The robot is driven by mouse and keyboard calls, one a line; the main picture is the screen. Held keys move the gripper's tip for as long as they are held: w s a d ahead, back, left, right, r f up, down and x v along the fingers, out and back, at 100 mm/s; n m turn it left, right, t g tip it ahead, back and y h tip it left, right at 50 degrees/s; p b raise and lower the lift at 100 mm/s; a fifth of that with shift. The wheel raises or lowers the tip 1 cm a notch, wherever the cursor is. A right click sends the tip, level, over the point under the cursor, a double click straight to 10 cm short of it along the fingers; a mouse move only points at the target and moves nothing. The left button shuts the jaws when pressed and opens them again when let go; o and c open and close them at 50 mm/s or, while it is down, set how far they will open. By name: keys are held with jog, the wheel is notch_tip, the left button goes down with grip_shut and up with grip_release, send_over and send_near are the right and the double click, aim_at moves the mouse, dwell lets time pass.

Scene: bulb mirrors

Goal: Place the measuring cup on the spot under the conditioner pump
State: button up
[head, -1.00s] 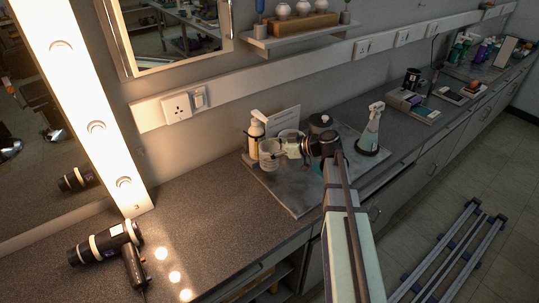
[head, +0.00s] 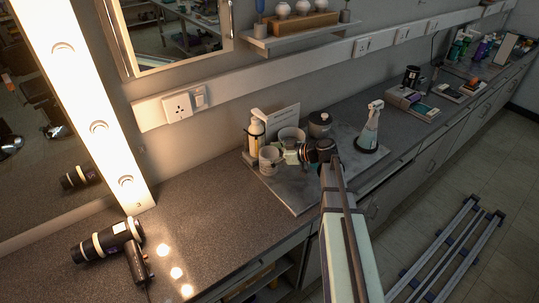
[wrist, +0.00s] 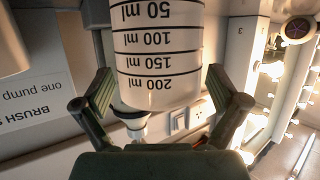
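The white measuring cup (head: 270,161) with black ring lines stands low on the grey board, in front and slightly right of the conditioner pump bottle (head: 256,134). In the wrist view, which is upside down, the cup (wrist: 160,65) fills the middle with its ml marks. My gripper (head: 288,156) is at the cup's right in the head view. Its two fingers (wrist: 158,80) are spread on either side of the cup, with narrow gaps showing. A white pump head (wrist: 135,122) shows beyond the cup's rim. The spot is hidden; whether the spout is over the cup I cannot tell.
A sign card (head: 282,121), a pale bowl (head: 292,136) and a dark lidded pot (head: 320,123) stand behind my gripper on the board (head: 300,199). A spray bottle (head: 371,130) stands to the right. A hair dryer (head: 108,241) lies at the left front.

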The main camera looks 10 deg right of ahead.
jog(key=shift+r, duration=0.15)
jog(key=b+v, duration=0.3)
jog(key=v, duration=0.9)
dwell(1.2)
